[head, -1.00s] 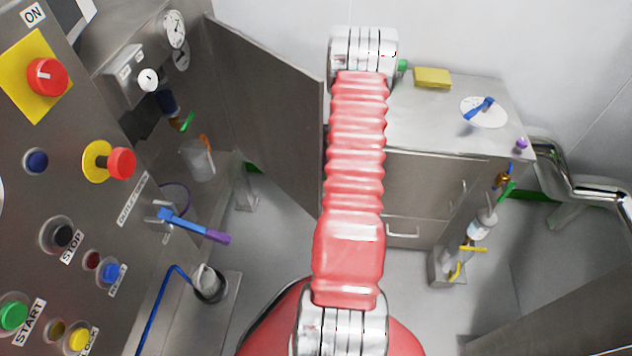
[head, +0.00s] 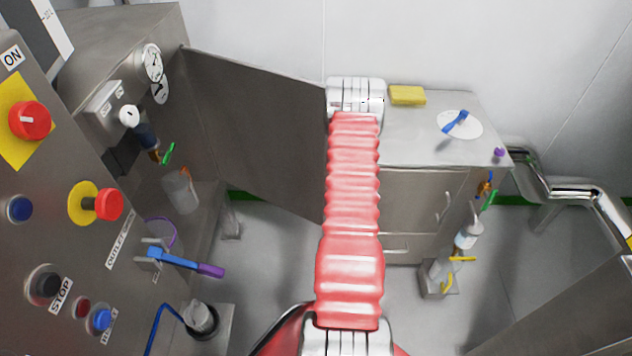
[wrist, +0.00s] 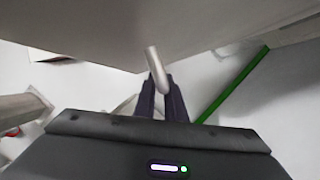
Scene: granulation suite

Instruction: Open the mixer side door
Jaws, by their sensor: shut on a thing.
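The mixer side door (head: 255,130) is a flat grey metal panel. In the head view it stands swung out from the mixer body, hinged at its left edge, with its right edge behind my red arm. The wrist view shows the door panel (wrist: 150,25) across the top. A pale rod-like door handle (wrist: 157,68) reaches down from it. My gripper (wrist: 162,88) has its two dark fingers shut on this handle. My gripper is hidden behind my arm in the head view.
The control panel with buttons (head: 50,230) fills the left. A blue and purple lever (head: 185,261) juts from it. A steel cabinet (head: 400,150) with a yellow sponge (head: 407,95) stands behind my arm. A bent steel pipe (head: 560,185) runs at right. Grey floor shows below the door.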

